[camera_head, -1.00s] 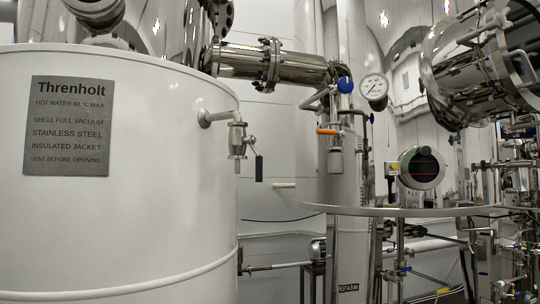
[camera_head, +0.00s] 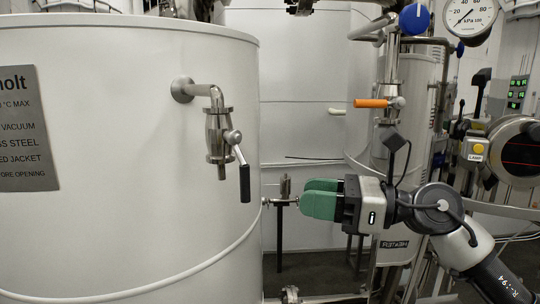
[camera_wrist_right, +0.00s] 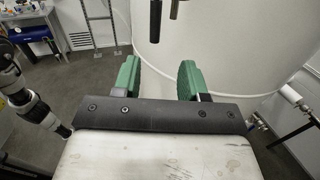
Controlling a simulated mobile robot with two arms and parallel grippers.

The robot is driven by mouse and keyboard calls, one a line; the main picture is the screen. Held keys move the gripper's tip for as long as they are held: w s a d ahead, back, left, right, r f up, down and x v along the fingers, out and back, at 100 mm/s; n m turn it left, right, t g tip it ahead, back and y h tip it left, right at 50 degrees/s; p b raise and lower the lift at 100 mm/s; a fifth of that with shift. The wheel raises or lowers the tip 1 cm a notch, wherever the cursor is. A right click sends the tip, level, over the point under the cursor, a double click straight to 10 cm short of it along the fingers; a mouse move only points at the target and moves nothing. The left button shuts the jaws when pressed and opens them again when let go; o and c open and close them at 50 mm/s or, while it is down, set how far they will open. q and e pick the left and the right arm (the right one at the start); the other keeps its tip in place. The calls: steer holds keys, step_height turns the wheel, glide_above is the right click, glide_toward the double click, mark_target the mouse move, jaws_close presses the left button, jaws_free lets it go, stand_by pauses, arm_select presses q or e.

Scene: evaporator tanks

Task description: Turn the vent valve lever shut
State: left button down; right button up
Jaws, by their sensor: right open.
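A steel valve (camera_head: 218,135) stands out from the white tank (camera_head: 110,160) on a short bent pipe. Its lever (camera_head: 244,182) has a black grip and hangs down, slanting to the right. The grip also shows at the top of the right wrist view (camera_wrist_right: 155,20), beyond the fingers and roughly between them. My right gripper (camera_head: 312,198) has green fingers and is below and to the right of the lever, apart from it. In the right wrist view its fingers (camera_wrist_right: 159,75) are spread with nothing between them. My left gripper is out of view.
An orange-handled valve (camera_head: 371,103) is on the pipework behind my right gripper. A pressure gauge (camera_head: 470,15), a blue knob (camera_head: 414,18) and a lamp box (camera_head: 477,149) are at the right. A thin rail (camera_head: 330,299) runs low in front. Open space separates gripper and lever.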

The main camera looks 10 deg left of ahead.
mark_target(245, 189)
steer(key=a+p, duration=0.1)
steer(key=a, duration=0.2)
steer(key=a+p, duration=0.2)
steer(key=a, duration=0.2)
steer(key=a+p, duration=0.2)
steer(key=a, duration=0.2)
steer(key=shift+s+a+r, duration=0.15)
steer(key=shift+s+r, duration=0.1)
steer(key=shift+r, duration=0.05)
steer(key=shift+w, duration=0.1)
steer(key=shift+c, duration=0.6)
jaws_close()
